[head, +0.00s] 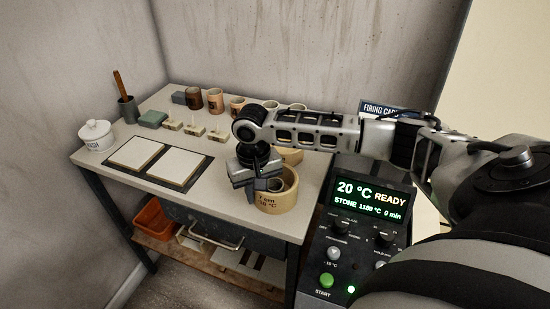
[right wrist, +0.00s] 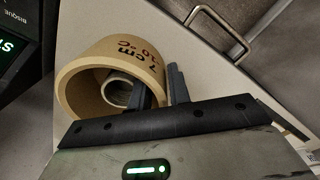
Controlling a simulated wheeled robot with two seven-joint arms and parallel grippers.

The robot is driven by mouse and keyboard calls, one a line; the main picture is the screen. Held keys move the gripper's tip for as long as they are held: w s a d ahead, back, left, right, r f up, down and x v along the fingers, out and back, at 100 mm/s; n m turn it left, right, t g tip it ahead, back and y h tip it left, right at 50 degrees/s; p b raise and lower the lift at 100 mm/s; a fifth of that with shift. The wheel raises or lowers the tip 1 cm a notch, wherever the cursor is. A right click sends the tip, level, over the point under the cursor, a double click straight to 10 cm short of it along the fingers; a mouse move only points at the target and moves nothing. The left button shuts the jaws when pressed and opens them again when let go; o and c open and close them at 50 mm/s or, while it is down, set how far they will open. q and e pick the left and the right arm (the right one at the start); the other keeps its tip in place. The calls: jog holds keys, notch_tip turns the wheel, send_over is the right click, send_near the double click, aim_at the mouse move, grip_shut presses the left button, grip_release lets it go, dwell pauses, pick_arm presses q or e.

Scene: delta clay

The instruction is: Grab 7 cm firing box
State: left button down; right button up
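The 7 cm firing box (head: 278,203) is a round tan ring marked "7 cm" at the table's front right corner. It also shows in the right wrist view (right wrist: 122,48), open side facing the camera, with a smaller pale ring (right wrist: 116,94) inside. Whether either finger touches the wall is hidden. My left gripper is out of view.
A control panel (head: 358,215) reading "20 °C READY" stands right of the table. More round boxes and cups (head: 215,98) line the back. A white lidded jar (head: 96,135) and two pale tiles (head: 137,152) are at left. A drawer handle (head: 215,238) sticks out in front.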

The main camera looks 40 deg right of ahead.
grip_shut()
jog(key=shift+r, duration=0.15)
